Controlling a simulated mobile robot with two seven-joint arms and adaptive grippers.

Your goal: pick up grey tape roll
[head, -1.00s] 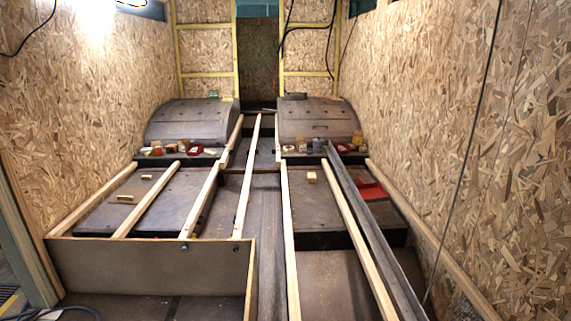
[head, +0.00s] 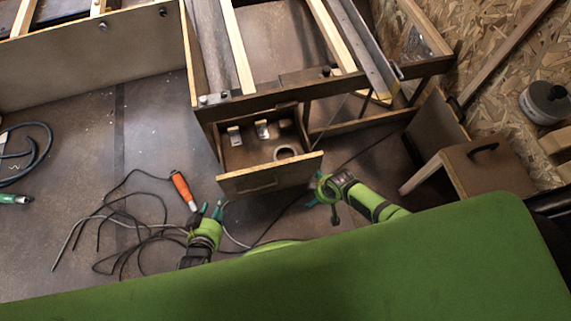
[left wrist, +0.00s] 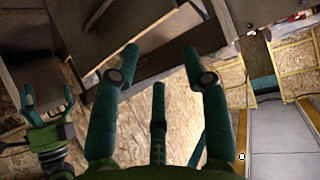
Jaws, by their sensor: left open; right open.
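A round ring (head: 287,152) with a pale grey rim, which looks like the tape roll, lies in the open drawer (head: 262,181) at the right of its floor. My left gripper (head: 214,209) is open and empty, to the left of the drawer front. My right gripper (head: 317,190) is open and empty, just right of the drawer front. Neither touches the ring. The left wrist view shows the left gripper's spread fingers (left wrist: 157,72) with nothing between them, and my right gripper (left wrist: 46,100) at the left. I cannot make out the ring there.
Two small pale-and-metal pieces (head: 262,129) sit in the drawer's back. An orange-handled tool (head: 180,187) and tangled black cables (head: 125,235) lie on the floor at left. A brown box with a handle (head: 484,165) and a grey canister (head: 545,103) stand at right.

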